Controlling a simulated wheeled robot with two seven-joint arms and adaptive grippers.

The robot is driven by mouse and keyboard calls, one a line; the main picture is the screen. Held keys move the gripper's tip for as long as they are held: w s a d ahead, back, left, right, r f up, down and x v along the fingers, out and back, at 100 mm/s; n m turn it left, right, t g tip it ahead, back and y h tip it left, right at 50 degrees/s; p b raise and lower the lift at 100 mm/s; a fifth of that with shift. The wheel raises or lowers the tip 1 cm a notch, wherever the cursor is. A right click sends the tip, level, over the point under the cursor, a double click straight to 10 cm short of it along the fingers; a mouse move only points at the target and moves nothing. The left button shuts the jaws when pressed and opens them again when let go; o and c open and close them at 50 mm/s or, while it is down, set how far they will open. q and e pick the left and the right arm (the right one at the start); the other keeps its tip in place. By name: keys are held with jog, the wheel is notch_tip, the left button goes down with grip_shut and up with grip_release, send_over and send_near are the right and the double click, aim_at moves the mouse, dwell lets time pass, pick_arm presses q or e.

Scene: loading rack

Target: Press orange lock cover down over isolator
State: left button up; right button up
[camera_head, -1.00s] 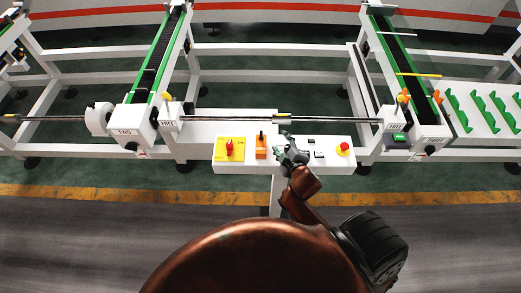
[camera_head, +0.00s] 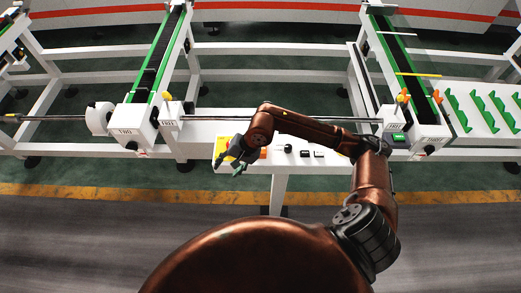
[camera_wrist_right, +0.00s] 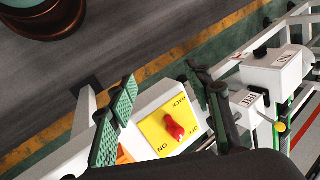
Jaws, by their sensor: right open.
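The isolator is a red handle (camera_wrist_right: 174,127) on a yellow plate (camera_wrist_right: 165,138) marked ON and OFF, set in the white control panel. In the head view, the yellow plate (camera_head: 221,146) is mostly covered by my right gripper (camera_head: 236,164). An orange piece (camera_wrist_right: 124,156) sits on the panel beside the plate, largely hidden behind a finger; I cannot tell for sure that it is the lock cover. My right gripper (camera_wrist_right: 163,105) is open and empty, its green-padded fingers either side of the red handle in the wrist view. My left gripper is not in view.
The white panel (camera_head: 325,167) carries a black knob (camera_head: 288,148) and small switches right of the gripper. The floor in front is clear.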

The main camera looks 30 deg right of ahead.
jog(key=w+d+n+h, duration=0.1)
jog(key=w+d+h, duration=0.15)
jog(key=d, duration=0.55)
jog(key=w+d+n+h, duration=0.1)
jog(key=d+h, duration=0.3)
jog(key=d, duration=0.4)
jog(key=b+x, duration=0.4)
jog(key=x, duration=0.4)
jog(key=shift+w+d+f, duration=0.1)
jog(key=shift+d+f, duration=0.05)
jog(key=shift+f, duration=0.05)
jog(key=shift+w+d+f+b, duration=0.1)
jog(key=shift+w+f+b, duration=0.1)
jog(key=shift+f+b, duration=0.45)
jog(key=shift+r, duration=0.15)
jog(key=c, duration=1.1)
jog(key=shift+r+p, duration=1.1)
jog(key=shift+r, duration=2.4)
